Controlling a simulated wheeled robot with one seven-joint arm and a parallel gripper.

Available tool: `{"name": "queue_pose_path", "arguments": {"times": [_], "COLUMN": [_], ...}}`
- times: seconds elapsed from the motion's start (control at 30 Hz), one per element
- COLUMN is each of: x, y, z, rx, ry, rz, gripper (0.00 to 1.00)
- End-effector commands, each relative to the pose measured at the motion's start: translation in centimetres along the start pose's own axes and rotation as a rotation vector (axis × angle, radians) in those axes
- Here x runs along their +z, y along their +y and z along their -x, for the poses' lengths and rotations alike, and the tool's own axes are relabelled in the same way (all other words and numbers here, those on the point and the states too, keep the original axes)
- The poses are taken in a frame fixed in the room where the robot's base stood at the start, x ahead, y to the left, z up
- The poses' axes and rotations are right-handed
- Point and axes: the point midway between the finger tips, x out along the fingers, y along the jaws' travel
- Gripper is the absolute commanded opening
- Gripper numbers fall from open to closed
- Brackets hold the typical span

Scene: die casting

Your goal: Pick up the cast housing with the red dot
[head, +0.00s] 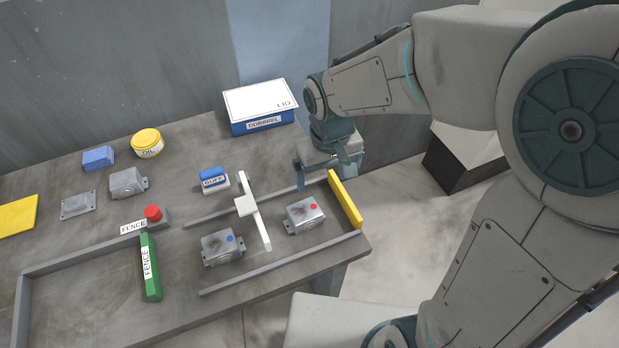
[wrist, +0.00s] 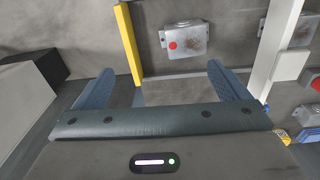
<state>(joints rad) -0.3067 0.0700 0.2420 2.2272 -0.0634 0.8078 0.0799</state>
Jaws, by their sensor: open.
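The cast housing with the red dot (head: 305,215) is a grey box with side lugs, lying on the table between grey rails, left of a yellow bar (head: 345,200). It also shows at the top of the wrist view (wrist: 184,39). A similar housing with a blue dot (head: 222,247) lies to its left, beyond a white T-shaped divider (head: 262,225). My gripper (head: 318,180) is above the table near the back rail, close to the yellow bar. In the wrist view my gripper (wrist: 160,85) is open, with nothing between its blue fingers, apart from the red-dot housing.
A blue box with a white lid (head: 262,108) stands at the back. The table's right edge is near the yellow bar.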

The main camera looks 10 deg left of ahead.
Motion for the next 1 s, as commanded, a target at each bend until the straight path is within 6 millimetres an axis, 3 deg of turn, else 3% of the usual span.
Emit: {"name": "queue_pose_path", "arguments": {"times": [0.1,0.23,0.7,1.0], "x": [-1.2,-1.8,-1.6,-1.6], "y": [-2.5,-3.8,-4.3,-4.5], "z": [-1.1,-1.9,-9.5,-11.3], "rx": [-0.018,-0.028,-0.03,-0.03], "ry": [-0.027,-0.038,-0.043,-0.042], "rz": [0.064,0.095,0.1,0.1], "gripper": [0.95,0.95,0.95,0.95]}}
